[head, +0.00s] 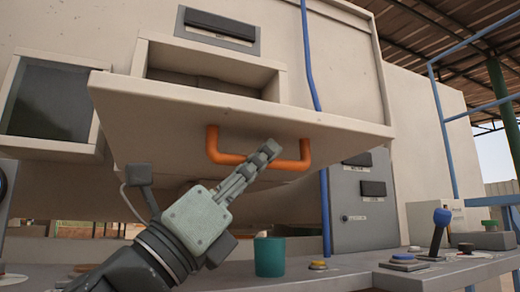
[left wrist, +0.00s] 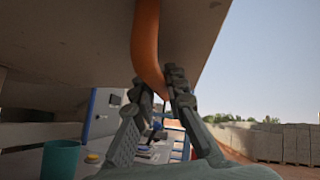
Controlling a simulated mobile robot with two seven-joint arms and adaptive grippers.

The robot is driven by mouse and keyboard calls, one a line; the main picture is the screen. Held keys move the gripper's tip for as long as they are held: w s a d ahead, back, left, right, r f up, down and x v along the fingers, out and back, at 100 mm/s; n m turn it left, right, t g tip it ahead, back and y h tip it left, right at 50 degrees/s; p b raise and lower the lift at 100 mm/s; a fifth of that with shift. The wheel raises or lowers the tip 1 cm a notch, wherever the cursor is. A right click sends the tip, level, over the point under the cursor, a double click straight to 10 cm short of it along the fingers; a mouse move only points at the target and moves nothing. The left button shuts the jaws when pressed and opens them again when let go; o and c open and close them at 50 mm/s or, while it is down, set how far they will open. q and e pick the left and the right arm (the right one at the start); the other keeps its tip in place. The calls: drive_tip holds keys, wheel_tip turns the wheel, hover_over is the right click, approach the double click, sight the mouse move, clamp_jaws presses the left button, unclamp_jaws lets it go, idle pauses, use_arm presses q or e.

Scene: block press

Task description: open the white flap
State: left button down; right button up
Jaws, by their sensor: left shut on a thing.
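The white flap (head: 150,125) is a wide cream panel on the front of the machine. It is swung out from the wall at a tilt, with its underside towards me and a recess (head: 215,82) showing behind it. An orange handle (head: 212,145) is fixed to the flap's underside. My left gripper (head: 265,152) is shut on the handle's bar from below. In the left wrist view the handle (left wrist: 147,45) runs down between the two fingers (left wrist: 163,88), and the flap (left wrist: 70,45) fills the upper left. My right gripper is not in view.
Below the flap is a grey console (head: 340,275) with a teal cup (head: 269,257), a yellow button (head: 318,265) and a blue-knobbed lever (head: 438,232). A blue pipe (head: 308,55) runs down the wall behind the flap. Blue railings (head: 445,130) stand at the right.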

use_arm(q)
drive_tip(key=shift+f, duration=0.35)
drive_tip(key=c, duration=1.5)
unclamp_jaws()
drive_tip(key=shift+c, duration=0.2)
drive_tip(key=shift+a, duration=0.1)
drive_tip(key=v, duration=1.2)
